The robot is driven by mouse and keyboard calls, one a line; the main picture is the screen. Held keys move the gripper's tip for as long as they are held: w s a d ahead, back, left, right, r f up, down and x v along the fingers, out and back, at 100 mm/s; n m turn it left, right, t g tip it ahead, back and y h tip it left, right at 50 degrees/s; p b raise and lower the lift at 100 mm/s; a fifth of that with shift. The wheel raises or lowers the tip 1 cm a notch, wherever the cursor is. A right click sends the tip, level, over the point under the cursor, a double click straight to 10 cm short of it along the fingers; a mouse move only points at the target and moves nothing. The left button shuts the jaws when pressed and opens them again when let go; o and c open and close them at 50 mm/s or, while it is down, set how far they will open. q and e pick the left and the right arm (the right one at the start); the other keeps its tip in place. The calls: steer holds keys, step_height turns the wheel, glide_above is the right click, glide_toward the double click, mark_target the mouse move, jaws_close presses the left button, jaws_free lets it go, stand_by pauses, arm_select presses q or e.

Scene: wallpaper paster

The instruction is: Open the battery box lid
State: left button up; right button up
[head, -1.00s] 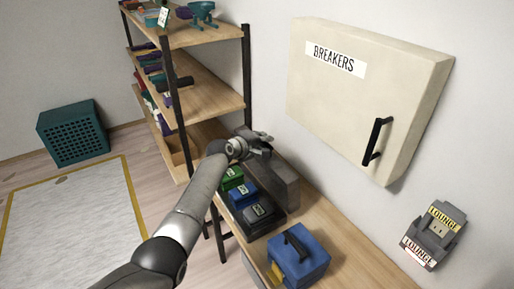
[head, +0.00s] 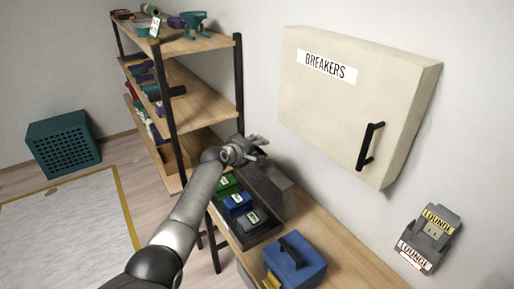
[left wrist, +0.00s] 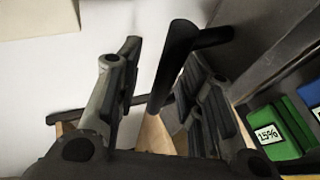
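The battery box (head: 264,235) is a dark case on the wooden bench. A green battery (head: 225,184), a blue battery (head: 237,204) and a grey battery (head: 253,219) sit in it. Its grey lid (head: 281,196) stands raised behind them; in the left wrist view the lid (left wrist: 262,35) is a dark panel at upper right. My left gripper (head: 258,148) is at the lid's far upper end. In the wrist view a black bar handle (left wrist: 176,65) lies between the spread fingers (left wrist: 160,90), apart from the left finger. Contact with the other finger is unclear. My right gripper is out of view.
A blue box with a black handle (head: 296,264) stands nearer on the bench. A breaker cabinet (head: 345,110) and a lounge switch unit (head: 428,238) are on the wall. A loaded shelf (head: 205,95) stands beyond the gripper. A teal crate (head: 62,145) is on the floor.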

arm_select(q)
steer(key=shift+s+a, duration=0.1)
steer(key=shift+s, duration=0.05)
steer(key=v, duration=1.1)
steer(key=shift+s+a+r, duration=0.15)
steer(key=shift+s+a, duration=0.05)
steer(key=shift+a, duration=0.05)
stand_by(0.3)
